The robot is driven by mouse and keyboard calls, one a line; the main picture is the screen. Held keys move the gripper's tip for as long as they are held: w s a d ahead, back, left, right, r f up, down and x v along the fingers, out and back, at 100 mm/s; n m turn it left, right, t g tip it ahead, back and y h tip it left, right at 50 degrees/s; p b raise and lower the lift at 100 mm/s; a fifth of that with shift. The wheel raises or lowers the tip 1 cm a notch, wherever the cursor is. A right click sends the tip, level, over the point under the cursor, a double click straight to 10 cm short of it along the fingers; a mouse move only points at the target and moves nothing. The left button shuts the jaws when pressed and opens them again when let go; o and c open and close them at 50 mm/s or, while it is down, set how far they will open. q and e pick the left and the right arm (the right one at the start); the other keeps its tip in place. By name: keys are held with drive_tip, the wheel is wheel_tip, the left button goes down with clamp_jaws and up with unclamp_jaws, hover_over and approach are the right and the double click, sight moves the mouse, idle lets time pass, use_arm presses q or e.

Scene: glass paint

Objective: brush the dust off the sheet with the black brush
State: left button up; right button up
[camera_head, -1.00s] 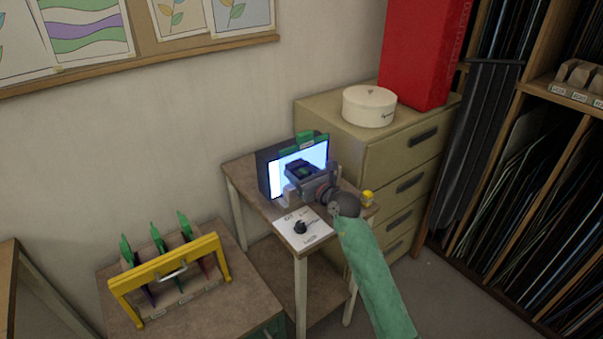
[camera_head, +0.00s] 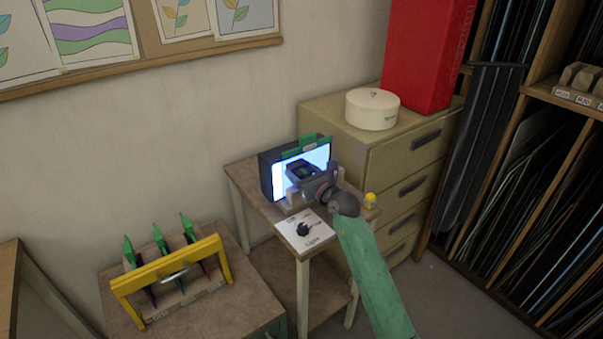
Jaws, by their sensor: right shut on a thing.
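A dark light box with a bright white panel (camera_head: 319,158) stands on the small side table. A green clip piece (camera_head: 302,145) sits on its top edge; I cannot make out the sheet's edges or any dust against the glare. My right gripper (camera_head: 295,190) is in front of the panel's lower part, its arm coming from the lower right. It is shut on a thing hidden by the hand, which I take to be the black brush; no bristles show. I cannot tell whether it touches the panel. My left gripper is not in view.
A white card with a black knob-like piece (camera_head: 302,229) lies at the side table's front (camera_head: 262,206). A small yellow thing (camera_head: 370,200) is at its right. A yellow-framed rack (camera_head: 215,245) holds several green-topped pieces. A drawer cabinet (camera_head: 385,155) stands close behind on the right.

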drive_tip(key=shift+w+d+b, duration=0.2)
drive_tip(key=shift+w+d, duration=0.3)
drive_tip(key=shift+d, duration=0.25)
drive_tip(key=shift+w+d+b, duration=0.15)
drive_tip(key=shift+w+d, duration=0.3)
drive_tip(key=shift+d, duration=0.25)
drive_tip(key=shift+w+d, duration=0.1)
drive_tip(key=shift+w, duration=0.05)
drive_tip(key=shift+r, duration=0.1)
drive_tip(key=shift+s+a+p, duration=0.35)
drive_tip(key=shift+a+p, duration=0.25)
drive_tip(key=shift+p, duration=0.25)
drive_tip(key=shift+s+a+r+p, duration=0.1)
drive_tip(key=shift+s+a+p, duration=0.5)
drive_tip(key=shift+a, duration=0.2)
drive_tip(key=shift+s+a, duration=0.15)
drive_tip(key=shift+a, duration=0.15)
drive_tip(key=shift+s, duration=0.1)
